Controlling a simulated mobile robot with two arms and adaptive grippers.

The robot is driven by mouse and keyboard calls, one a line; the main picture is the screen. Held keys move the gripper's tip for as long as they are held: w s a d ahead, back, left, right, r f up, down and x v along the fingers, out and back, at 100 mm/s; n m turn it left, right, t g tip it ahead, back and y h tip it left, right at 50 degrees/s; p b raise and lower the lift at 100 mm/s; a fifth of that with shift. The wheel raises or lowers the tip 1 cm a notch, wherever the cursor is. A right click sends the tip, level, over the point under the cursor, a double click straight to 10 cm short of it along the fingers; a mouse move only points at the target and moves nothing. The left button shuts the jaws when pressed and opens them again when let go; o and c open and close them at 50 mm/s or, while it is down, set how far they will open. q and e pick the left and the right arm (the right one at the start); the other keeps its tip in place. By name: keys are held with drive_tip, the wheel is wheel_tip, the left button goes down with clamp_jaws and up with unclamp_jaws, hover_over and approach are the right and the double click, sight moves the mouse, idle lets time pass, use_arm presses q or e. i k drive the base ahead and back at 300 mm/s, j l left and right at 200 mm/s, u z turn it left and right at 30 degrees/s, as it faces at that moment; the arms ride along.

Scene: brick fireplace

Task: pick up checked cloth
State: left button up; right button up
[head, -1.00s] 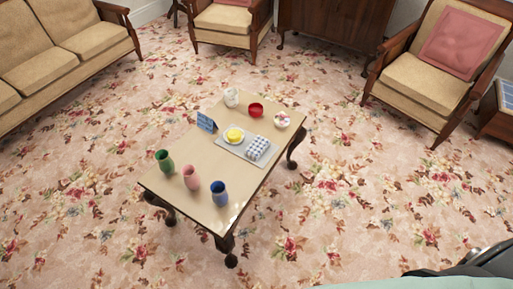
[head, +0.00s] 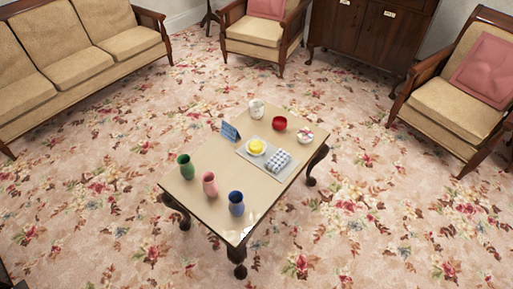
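The checked cloth (head: 279,161), blue-grey and white, lies folded in a small bundle on the right part of a grey mat (head: 262,165). The mat lies on a low wooden coffee table (head: 228,190) in the middle of the head view. A yellow item (head: 256,146) on a white plate sits on the same mat, left of the cloth. Neither gripper shows in the head view, and nothing touches the cloth.
Green (head: 186,166), pink (head: 209,184) and blue (head: 236,203) vases stand at the table's near end. A blue card (head: 230,132), white pot (head: 257,109), red bowl (head: 280,123) and small white dish (head: 305,137) stand around the mat. Open carpet surrounds the table; sofa (head: 90,50) at left.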

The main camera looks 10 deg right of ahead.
sight(281, 158)
drive_tip(key=l+u, duration=0.4)
drive_tip(key=l, duration=0.3)
drive_tip(key=l+u, duration=0.45)
drive_tip(key=l, duration=0.3)
